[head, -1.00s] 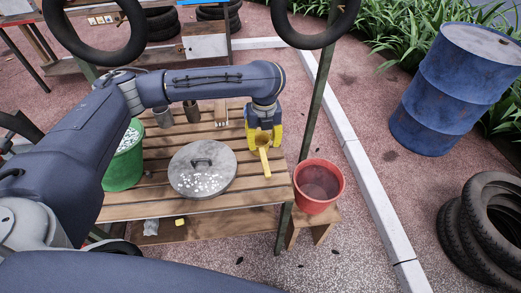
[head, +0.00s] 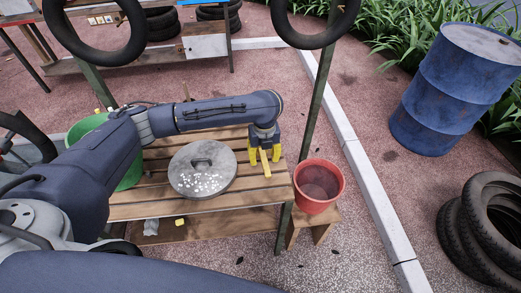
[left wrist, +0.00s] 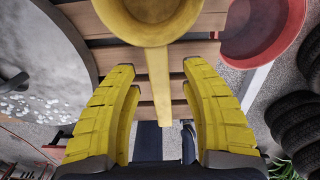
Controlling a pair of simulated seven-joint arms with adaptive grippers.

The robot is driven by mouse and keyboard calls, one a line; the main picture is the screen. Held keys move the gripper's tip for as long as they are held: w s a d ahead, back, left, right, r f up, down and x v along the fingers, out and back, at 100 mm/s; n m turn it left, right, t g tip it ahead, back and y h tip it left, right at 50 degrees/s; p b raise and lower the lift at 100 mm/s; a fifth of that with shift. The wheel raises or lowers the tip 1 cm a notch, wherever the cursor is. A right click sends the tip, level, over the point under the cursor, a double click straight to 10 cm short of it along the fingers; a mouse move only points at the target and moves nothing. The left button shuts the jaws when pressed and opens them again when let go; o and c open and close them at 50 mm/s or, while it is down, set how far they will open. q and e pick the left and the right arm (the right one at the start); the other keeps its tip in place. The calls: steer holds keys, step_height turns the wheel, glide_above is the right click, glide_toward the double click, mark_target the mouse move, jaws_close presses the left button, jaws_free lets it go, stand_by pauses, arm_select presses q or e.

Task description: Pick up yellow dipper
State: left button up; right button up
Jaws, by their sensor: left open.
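The yellow dipper (head: 265,167) lies on the slatted wooden table at its right end. Its handle shows in the head view, while its cup is hidden behind my left gripper (head: 264,158). In the left wrist view the dipper's round cup (left wrist: 150,22) is at the top, with the handle running down between my fingers. My left gripper (left wrist: 160,110) is open, with one yellow finger on each side of the handle and visible gaps to it. My right gripper is not in view.
A round grey metal lid (head: 190,183) lies left of the dipper. A green bucket (head: 130,178) is partly hidden by my left arm. A red bucket (head: 318,190) stands on a stool right of the table. A dark post (head: 310,120) rises near the table's right end.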

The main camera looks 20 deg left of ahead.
arm_select(q)
steer(key=shift+f, duration=0.35)
steer(key=shift+c, duration=0.2)
jaws_close()
